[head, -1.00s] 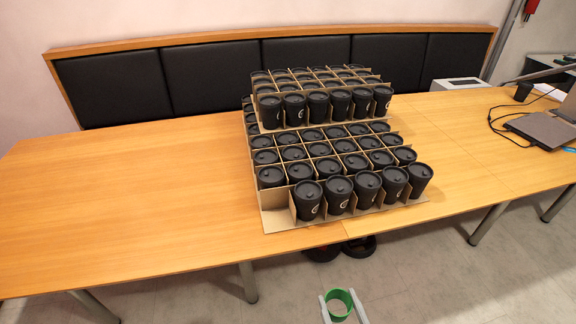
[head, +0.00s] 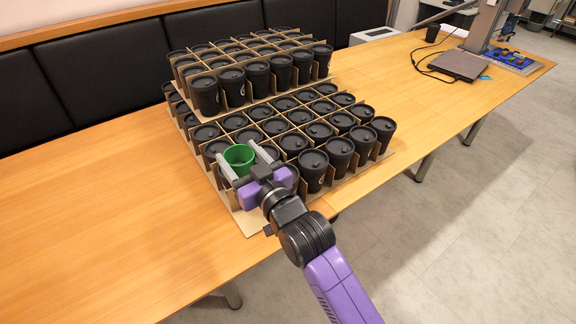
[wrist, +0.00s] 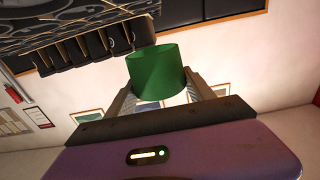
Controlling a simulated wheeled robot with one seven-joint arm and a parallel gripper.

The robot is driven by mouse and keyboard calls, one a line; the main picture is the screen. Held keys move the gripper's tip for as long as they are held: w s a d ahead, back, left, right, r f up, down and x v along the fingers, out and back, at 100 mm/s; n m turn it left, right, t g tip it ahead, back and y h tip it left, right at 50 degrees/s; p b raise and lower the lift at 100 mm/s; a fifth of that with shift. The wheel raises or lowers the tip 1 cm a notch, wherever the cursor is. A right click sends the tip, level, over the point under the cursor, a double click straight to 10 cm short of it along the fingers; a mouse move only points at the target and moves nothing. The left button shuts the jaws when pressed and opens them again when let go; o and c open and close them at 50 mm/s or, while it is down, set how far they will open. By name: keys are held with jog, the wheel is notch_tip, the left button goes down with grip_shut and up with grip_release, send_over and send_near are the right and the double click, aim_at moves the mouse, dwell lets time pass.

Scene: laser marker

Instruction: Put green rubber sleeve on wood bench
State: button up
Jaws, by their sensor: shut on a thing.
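The green rubber sleeve (head: 239,157) is a short open ring. My gripper (head: 240,160) is shut on it, one finger on each side. In the head view the sleeve appears in front of the lower tier of black cups; its height above them is hard to tell. In the wrist view the sleeve (wrist: 157,72) sits between the two fingers (wrist: 160,95). The wood bench (head: 80,240) is the long light-brown table top, with a wide bare stretch on the left.
Black lidded cups (head: 313,168) stand in stacked cardboard dividers on the bench, close to my gripper. A laptop (head: 457,65) with cables and a machine stand (head: 487,25) are at the far right. The bench's right stretch is partly clear.

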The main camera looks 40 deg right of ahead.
notch_tip(320, 180, down, 16)
jog(key=shift+r+b, duration=0.2)
jog(key=shift+b, duration=0.95)
jog(key=shift+f+b, duration=1)
jog(key=shift+f, duration=1)
jog(key=shift+f, duration=0.1)
jog(key=shift+f, duration=0.15)
jog(key=o, duration=1.1)
jog(key=shift+c, duration=0.2)
jog(key=shift+s+r, duration=0.1)
jog(key=shift+r, duration=0.15)
jog(key=s, duration=1.2)
